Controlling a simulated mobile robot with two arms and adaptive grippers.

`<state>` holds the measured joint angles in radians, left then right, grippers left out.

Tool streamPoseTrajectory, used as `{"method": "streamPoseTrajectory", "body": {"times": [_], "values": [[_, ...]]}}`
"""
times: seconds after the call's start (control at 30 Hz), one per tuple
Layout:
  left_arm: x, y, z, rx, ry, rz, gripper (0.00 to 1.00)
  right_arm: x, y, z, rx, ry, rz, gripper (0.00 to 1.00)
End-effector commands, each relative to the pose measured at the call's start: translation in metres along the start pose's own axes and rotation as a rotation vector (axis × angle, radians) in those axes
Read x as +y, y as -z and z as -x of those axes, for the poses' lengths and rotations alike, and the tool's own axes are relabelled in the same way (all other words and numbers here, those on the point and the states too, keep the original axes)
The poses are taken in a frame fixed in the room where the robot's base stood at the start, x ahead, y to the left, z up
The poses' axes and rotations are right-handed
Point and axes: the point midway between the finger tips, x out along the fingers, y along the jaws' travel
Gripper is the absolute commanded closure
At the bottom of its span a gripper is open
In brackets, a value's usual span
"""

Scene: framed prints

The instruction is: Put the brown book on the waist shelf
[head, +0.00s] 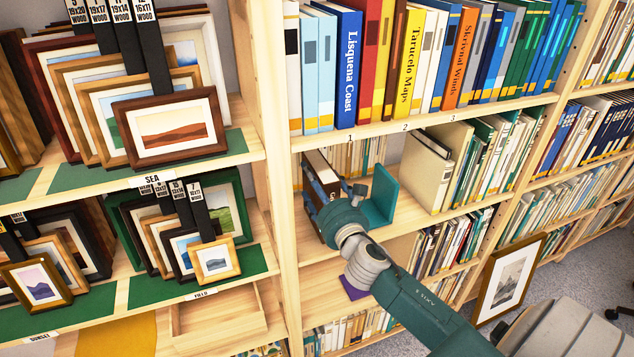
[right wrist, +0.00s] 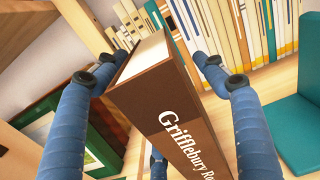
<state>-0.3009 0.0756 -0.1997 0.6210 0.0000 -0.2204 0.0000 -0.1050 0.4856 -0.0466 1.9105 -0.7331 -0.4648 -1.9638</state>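The brown book (head: 322,172) stands upright at the left end of the waist-height shelf (head: 408,212), just right of the wooden upright. In the right wrist view the brown book (right wrist: 150,95) shows its spine, lettered "Grifflebury Ro...". My right gripper (head: 335,192) reaches in from the lower right, its blue fingers on both sides of the book. In the right wrist view the gripper (right wrist: 165,72) is open around it; a gap shows at the right finger, while the left finger is close to or touching the book. My left gripper is not in view.
A teal bookend (head: 381,195) stands right of the book, with cream books (head: 440,165) farther right. Full book rows fill the shelf above. Framed prints (head: 170,130) crowd the left shelves. A framed print (head: 508,278) leans on the floor.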

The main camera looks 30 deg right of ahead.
Motion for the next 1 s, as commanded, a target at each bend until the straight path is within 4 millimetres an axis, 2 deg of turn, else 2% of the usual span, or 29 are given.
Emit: {"method": "streamPoseTrajectory", "body": {"times": [0.23, 0.7, 0.83, 1.0], "values": [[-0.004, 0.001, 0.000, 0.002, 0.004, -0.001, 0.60, 0.000, 0.005, 0.010, 0.008, 0.001, -0.001, 0.30], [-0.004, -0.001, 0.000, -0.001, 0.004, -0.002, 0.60, -0.001, 0.003, 0.101, 0.006, 0.001, -0.001, 0.30], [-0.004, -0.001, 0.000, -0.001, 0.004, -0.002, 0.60, 0.000, 0.002, 0.115, 0.003, 0.000, -0.002, 0.30], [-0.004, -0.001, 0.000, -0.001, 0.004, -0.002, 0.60, 0.000, 0.000, 0.120, 0.000, 0.000, 0.000, 0.30]]}}
